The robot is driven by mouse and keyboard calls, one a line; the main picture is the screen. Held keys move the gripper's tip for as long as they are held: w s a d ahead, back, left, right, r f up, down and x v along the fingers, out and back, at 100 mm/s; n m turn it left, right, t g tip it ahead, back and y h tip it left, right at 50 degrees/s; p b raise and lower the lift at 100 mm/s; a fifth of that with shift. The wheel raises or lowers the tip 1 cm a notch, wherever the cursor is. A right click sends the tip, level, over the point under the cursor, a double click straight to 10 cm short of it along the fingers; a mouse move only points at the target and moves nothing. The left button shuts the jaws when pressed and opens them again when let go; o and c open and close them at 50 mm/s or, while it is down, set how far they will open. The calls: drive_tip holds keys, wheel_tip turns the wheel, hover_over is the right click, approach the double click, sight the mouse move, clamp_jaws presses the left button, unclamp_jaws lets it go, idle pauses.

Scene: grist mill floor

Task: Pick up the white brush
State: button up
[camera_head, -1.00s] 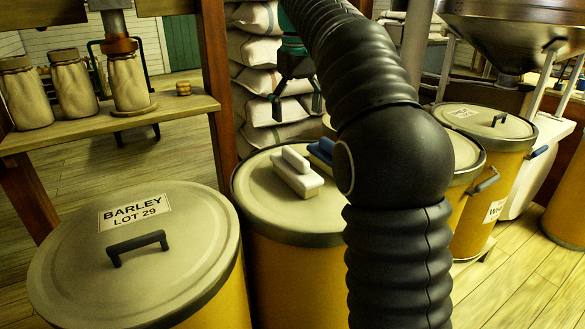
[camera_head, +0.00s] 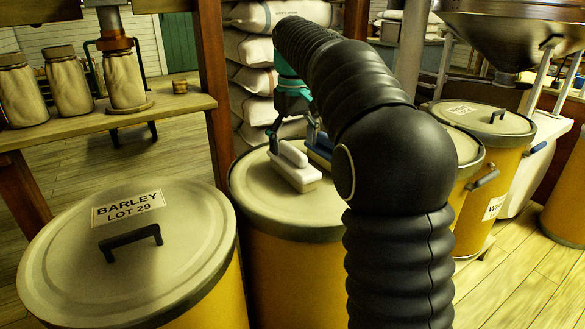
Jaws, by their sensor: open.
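The white brush (camera_head: 297,174) lies on the beige lid of a yellow drum (camera_head: 256,197), its white handle on top and a pale bristle block below. A blue brush (camera_head: 320,153) lies just right of it, mostly hidden behind my black arm. My teal gripper (camera_head: 294,138) is open and low over the lid at the far end of the white brush. One finger is left of the handle's far end and the other is right of it. I cannot tell whether the fingers touch the brush.
A drum labelled Barley Lot 29 (camera_head: 128,247) stands at the front left. A wooden shelf (camera_head: 180,107) with several jars is behind it. White sacks (camera_head: 250,78) are stacked behind the brush drum. More yellow drums (camera_head: 489,160) stand on the right.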

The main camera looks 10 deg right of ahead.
sight(292, 163)
wheel_tip(292, 163, down, 4)
drive_tip(key=shift+w+f+b, duration=0.1)
drive_tip(key=shift+b, duration=0.2)
drive_tip(key=shift+c, duration=0.2)
drive_tip(key=c, duration=1.4)
